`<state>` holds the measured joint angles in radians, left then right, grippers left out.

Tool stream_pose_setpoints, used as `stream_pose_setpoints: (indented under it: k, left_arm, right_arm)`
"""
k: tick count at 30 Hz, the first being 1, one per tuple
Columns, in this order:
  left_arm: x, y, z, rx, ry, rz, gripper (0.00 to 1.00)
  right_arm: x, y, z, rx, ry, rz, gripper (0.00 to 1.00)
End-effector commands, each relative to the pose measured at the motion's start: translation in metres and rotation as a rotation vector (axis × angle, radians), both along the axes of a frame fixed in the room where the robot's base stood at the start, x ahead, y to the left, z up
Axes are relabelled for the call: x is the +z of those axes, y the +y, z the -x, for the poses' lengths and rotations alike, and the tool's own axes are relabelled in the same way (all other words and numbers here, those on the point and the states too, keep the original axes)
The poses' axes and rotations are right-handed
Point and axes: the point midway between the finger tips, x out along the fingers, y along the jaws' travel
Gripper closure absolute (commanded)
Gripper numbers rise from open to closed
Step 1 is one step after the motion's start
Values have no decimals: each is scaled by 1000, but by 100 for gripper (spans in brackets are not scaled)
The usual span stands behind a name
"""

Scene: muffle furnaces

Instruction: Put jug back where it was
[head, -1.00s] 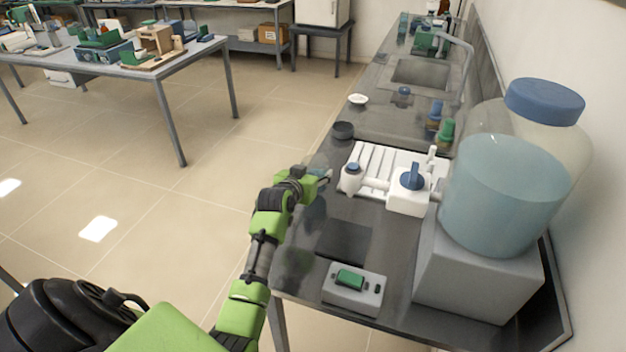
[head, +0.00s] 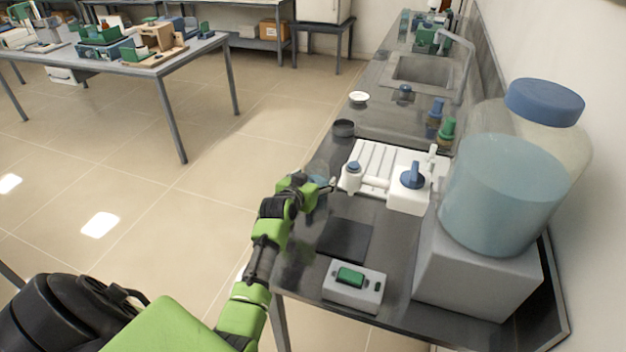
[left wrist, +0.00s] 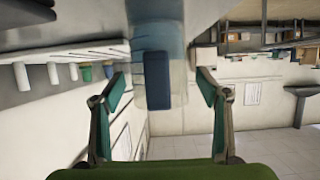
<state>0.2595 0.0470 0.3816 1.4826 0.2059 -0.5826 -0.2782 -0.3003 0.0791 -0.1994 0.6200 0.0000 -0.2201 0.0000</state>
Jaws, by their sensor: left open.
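The jug (head: 318,170) is see-through and bluish, and stands near the left edge of the dark bench, left of the white water unit. My left gripper (head: 322,188) is in front of it and hides part of it. In the left wrist view the jug's dark blue handle (left wrist: 157,82) is upright between the two fingers of my left gripper (left wrist: 161,88), with clear gaps on both sides. The fingers are open and not closed on it. My right gripper is not in view.
The white unit with blue knob (head: 412,178) stands close right of the jug. A dark square plate (head: 345,240) and a grey box with green button (head: 354,288) are nearer. A large water tank (head: 503,195) stands at right. A black dish (head: 343,129) lies beyond.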

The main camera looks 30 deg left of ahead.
Motion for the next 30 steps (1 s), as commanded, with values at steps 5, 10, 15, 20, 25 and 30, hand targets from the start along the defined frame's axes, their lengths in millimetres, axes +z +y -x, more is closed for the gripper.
stream_pose_setpoints:
  k: [5,10,15,20,25,30]
  left_arm:
    - [5,-2,6,0,0,-1,32]
    - [14,-7,28,0,0,-2,32]
    - [26,-13,55,-1,-1,-2,32]
    - [36,-19,80,0,0,-1,32]
    - [44,-24,98,0,0,-1,32]
    - [49,-26,107,-1,-1,0,32]
  right_arm:
    - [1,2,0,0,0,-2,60]
    - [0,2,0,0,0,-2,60]
    - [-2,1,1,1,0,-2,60]
    - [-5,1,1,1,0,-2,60]
    - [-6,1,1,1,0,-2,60]
    - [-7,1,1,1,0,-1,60]
